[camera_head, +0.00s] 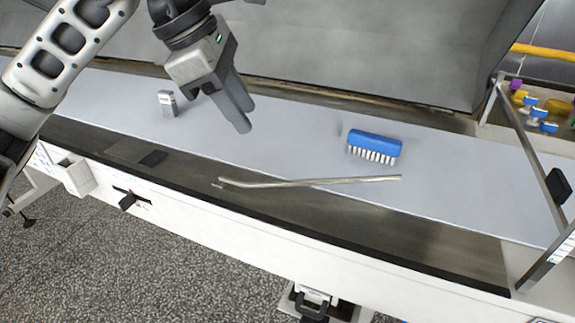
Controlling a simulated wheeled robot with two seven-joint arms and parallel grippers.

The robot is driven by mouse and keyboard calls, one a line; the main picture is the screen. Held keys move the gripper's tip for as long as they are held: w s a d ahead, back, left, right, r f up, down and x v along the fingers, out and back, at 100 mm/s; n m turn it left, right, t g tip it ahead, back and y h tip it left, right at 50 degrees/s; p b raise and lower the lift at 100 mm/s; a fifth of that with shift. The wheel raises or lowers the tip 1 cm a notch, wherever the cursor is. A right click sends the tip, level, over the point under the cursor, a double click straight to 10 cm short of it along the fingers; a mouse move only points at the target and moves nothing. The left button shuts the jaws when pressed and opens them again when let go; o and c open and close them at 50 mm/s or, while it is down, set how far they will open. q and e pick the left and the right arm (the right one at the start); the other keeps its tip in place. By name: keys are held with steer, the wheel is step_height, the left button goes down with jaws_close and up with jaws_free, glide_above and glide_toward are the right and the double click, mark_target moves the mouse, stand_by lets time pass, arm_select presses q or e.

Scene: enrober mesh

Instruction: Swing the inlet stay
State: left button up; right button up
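A thin bent metal rod (310,182) lies along the front part of the pale belt and the dark metal strip, its bent end at the left. A slanted metal bar (530,150) with a black knob (558,186) stands at the right end. I cannot tell for sure which of these is the inlet stay. My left gripper (247,117) hangs above the belt, up and left of the rod and apart from it. Its fingers look close together, with nothing seen between them; their gap is unclear from this angle. My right gripper is out of view.
A blue brush (374,145) with white bristles lies on the belt (290,140). A small grey block (167,103) stands at the left. A large grey hood (370,50) rises behind. Small colored items (540,112) sit at the far right. The belt between block and brush is clear.

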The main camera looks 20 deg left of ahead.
mark_target(283, 183)
arm_select(q)
steer(key=p+x, duration=0.1)
steer(key=x, duration=1.4)
steer(key=shift+w+a+f, duration=0.1)
steer(key=shift+f, duration=0.2)
jaws_close()
